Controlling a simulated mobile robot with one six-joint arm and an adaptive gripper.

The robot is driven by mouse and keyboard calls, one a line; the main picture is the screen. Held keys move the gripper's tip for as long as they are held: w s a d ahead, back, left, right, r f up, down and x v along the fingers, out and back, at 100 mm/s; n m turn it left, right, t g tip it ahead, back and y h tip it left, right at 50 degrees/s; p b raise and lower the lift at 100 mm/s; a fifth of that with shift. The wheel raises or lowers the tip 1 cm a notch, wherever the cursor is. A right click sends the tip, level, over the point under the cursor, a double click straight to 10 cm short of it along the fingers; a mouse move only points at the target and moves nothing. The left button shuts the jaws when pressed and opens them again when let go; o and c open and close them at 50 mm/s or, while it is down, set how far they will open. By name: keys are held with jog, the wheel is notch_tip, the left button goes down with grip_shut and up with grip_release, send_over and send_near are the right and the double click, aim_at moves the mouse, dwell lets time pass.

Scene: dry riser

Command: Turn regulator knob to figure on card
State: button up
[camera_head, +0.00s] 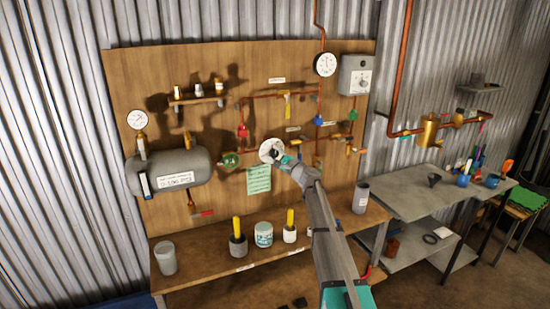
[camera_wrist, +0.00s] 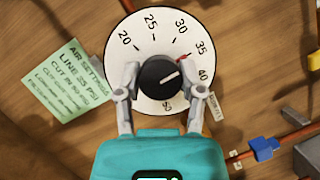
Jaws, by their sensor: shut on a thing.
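The regulator dial (camera_head: 267,151) is a white disc on the wooden board. In the wrist view the dial (camera_wrist: 150,35) carries figures from 20 upward, and its black knob (camera_wrist: 160,80) sits in the middle. The knob's white line points to the upper right, between 35 and 40. A red mark lies near the 35 tick. My gripper (camera_wrist: 160,76) is shut on the knob, one finger on each side; it also shows in the head view (camera_head: 279,160). The green card (camera_wrist: 66,85) reads "AIR SETTINGS" and a "LINE" PSI figure, 25 or 35; I cannot tell which.
Pipes and coloured valves surround the dial, including a blue valve (camera_wrist: 264,148) at lower right. A grey tank (camera_head: 165,172) hangs at left. A bench (camera_head: 200,262) with cups and yellow-handled tools stands below. A grey table (camera_head: 410,190) stands at right.

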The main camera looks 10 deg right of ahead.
dwell(0.4)
jog(key=o, duration=1.2)
jog(key=shift+c, duration=0.2)
jog(key=shift+r+n+p, duration=0.1)
jog(key=shift+n+p, duration=0.2)
